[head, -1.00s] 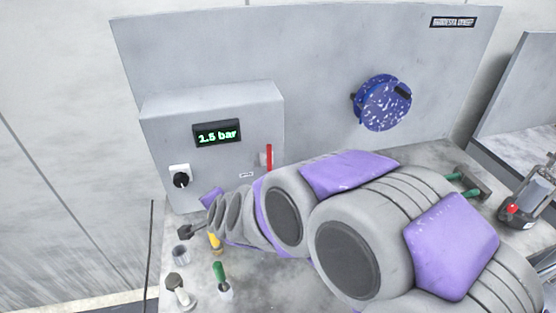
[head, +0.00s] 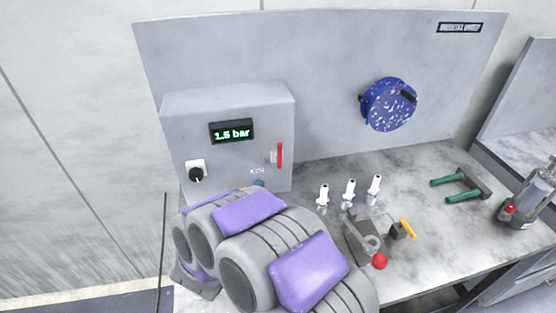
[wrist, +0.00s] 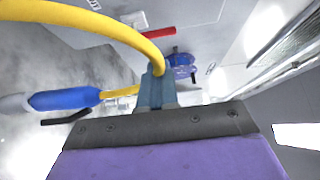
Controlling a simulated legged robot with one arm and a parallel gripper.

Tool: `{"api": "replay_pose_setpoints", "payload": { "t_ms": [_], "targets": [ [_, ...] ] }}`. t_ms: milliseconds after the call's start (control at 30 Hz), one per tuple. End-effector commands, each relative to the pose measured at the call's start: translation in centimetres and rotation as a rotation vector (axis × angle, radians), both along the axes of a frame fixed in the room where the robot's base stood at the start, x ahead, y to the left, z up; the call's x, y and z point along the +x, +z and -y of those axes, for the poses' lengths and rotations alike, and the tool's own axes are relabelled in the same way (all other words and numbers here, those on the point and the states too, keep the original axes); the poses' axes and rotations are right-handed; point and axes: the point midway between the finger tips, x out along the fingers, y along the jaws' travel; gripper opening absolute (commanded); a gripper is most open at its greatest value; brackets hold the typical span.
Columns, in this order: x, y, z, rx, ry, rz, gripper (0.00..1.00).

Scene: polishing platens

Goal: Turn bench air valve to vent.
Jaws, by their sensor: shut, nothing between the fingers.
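The red valve lever (head: 280,154) stands about upright at the right of the grey box (head: 240,112) in the head view. A small label (head: 257,170) sits at its lower left. The box display (head: 232,132) reads 1.5 bar. In the wrist view the red lever (wrist: 160,33) shows beyond the fingers, apart from them. My gripper (wrist: 156,84) is shut and empty in the wrist view. A yellow hose (wrist: 130,30) arches close by it, and a blue fitting (wrist: 65,99) lies left.
A black knob (head: 196,174) is on the box's left. A blue reel (head: 389,104) hangs on the back panel.

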Motion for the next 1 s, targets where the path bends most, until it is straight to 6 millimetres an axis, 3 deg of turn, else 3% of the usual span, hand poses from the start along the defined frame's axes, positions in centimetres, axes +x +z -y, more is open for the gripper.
{"api": "replay_pose_setpoints", "payload": {
  "t_ms": [700, 1000],
  "targets": [
    [10.7, -0.1, 3.7, 0.0, 0.0, -0.001, 0.0],
    [12.5, -0.2, 4.2, 0.0, 0.002, -0.006, 0.0]
  ]
}}
